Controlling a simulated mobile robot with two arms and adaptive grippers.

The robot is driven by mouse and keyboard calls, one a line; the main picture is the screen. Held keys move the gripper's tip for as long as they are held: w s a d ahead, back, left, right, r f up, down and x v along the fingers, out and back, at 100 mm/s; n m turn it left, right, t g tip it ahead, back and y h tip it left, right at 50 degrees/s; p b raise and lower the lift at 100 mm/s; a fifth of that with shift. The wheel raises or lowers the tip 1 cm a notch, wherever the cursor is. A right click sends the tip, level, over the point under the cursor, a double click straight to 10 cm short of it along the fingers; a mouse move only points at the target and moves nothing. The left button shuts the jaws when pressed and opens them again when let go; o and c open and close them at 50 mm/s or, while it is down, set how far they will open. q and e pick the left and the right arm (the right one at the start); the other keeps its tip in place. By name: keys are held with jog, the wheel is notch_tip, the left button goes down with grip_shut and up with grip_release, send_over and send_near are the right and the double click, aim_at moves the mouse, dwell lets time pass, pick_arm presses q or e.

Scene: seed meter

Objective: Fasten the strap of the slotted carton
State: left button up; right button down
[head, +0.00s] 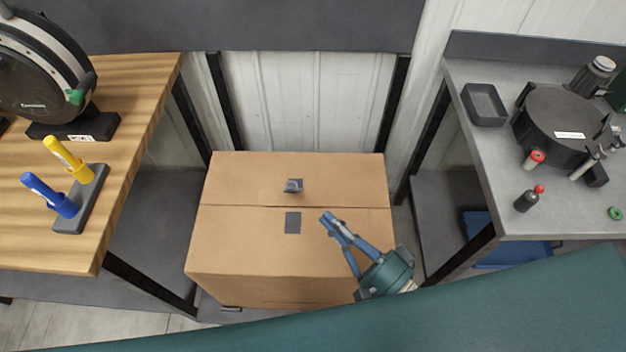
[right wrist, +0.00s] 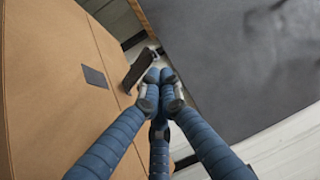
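The brown carton (head: 235,235) stands closed between two benches, a seam running across its top. A small grey strap tab (head: 293,186) sticks up behind the seam. A flat dark grey patch (head: 293,222) lies on the top in front of it. In the right wrist view the patch (right wrist: 95,76) is at the left and the dark tab (right wrist: 138,72) appears just beyond the fingertips. My right gripper (head: 331,222) hangs over the carton's right front part, right of the patch. Its blue fingers (right wrist: 160,84) converge with tips together, and nothing shows between them. My left gripper is out of view.
A wooden bench (head: 140,90) at the left holds a reel and blue and yellow markers in a stand. A grey bench (head: 570,215) at the right holds a tray (head: 485,104), a round black device and small bottles. The carton's top is otherwise clear.

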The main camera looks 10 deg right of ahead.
jog(key=w+d+r+n+g+y+p, duration=0.2)
jog(key=w+d+g+p, duration=0.35)
jog(key=w+d, duration=0.2)
pick_arm(q)
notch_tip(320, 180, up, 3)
jog(key=b, duration=0.3)
jog(key=shift+b, duration=0.35)
pick_arm(e)
jog(key=w+a, duration=0.4)
jog(key=a, duration=0.7)
jog(key=shift+f, duration=0.4)
